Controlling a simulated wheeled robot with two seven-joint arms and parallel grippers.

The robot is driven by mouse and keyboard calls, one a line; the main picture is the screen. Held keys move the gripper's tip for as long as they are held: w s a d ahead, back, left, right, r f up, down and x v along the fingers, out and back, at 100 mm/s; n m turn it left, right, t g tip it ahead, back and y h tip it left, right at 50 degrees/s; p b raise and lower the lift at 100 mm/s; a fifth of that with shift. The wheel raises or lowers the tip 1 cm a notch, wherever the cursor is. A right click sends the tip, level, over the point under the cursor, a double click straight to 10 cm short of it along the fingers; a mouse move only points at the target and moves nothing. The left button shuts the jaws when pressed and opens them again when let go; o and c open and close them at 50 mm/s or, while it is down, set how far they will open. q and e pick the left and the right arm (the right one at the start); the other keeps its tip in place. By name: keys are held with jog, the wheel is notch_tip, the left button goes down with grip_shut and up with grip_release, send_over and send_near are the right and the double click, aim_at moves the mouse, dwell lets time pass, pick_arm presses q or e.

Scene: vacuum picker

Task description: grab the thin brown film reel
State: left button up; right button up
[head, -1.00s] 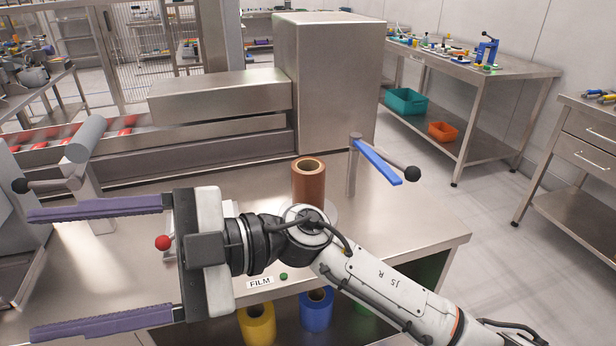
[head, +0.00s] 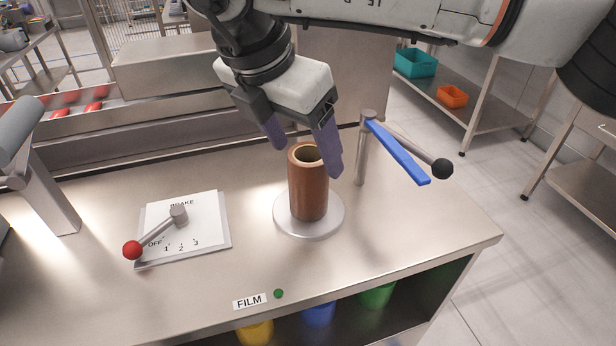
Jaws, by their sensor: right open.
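The thin brown film reel (head: 308,190) stands upright on a round metal disc (head: 331,228) on the steel table, in the middle of the head view. Its open hollow top shows. My right gripper (head: 304,158) points down over the reel, open, with its two purple fingers apart. The left finger is up and left of the reel's top; the right finger overlaps the reel's upper right edge in the picture. I cannot tell whether either finger touches it. My left gripper is not in view.
A post with a blue bar (head: 400,152) and black knob stands close right of the reel. A brake plate (head: 205,236) with a red-knobbed lever lies to the left. Yellow (head: 256,332), blue (head: 318,313) and green (head: 377,296) reels sit under the table.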

jog(key=p+x, duration=0.1)
jog(key=x, duration=0.7)
jog(key=shift+s+a+f, duration=0.1)
jog(key=shift+f, duration=0.2)
jog(key=c, duration=1.3)
